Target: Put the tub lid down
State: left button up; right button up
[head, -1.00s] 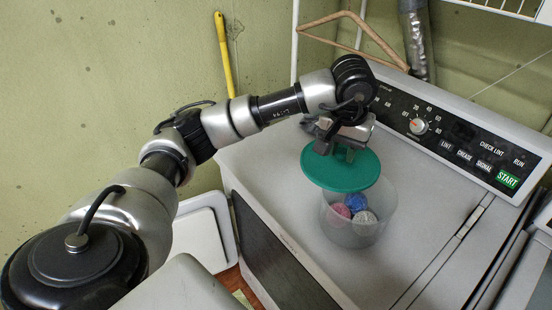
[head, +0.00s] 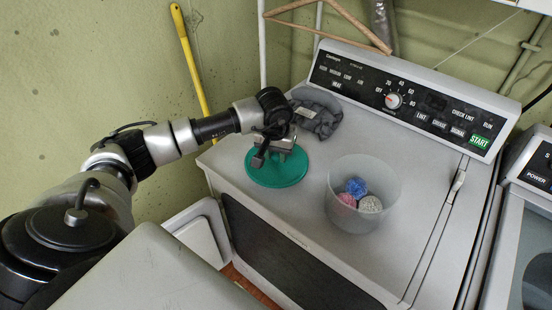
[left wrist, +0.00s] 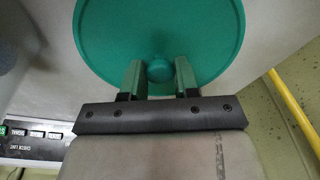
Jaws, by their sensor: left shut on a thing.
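The green round tub lid (head: 276,176) is at the left part of the dryer top (head: 300,215), left of the tub. My left gripper (head: 268,155) is above the lid, shut on its knob; the left wrist view shows the knob (left wrist: 160,70) between the two fingers (left wrist: 157,78). The lid looks level and at or very near the dryer top; I cannot tell if it touches. The translucent tub (head: 362,190) stands open on the dryer with blue, pink and grey-white balls inside. My right gripper is not in view.
A dark grey cloth (head: 318,112) lies on the dryer behind the lid. The dryer's control panel (head: 400,100) rises at the back. A second machine (head: 525,220) stands to the right. A yellow pole (head: 190,60) leans on the wall. The dryer top's front right is clear.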

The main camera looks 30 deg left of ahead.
aim_at(276, 156)
pick_arm(q)
notch_tip(276, 156, down, 3)
jog(key=shift+f+p, duration=0.1)
jog(key=shift+p, duration=0.35)
jog(key=shift+f, duration=0.1)
jog(key=shift+f+b, duration=0.15)
jog(key=shift+b, duration=0.15)
jog(key=o, duration=0.9)
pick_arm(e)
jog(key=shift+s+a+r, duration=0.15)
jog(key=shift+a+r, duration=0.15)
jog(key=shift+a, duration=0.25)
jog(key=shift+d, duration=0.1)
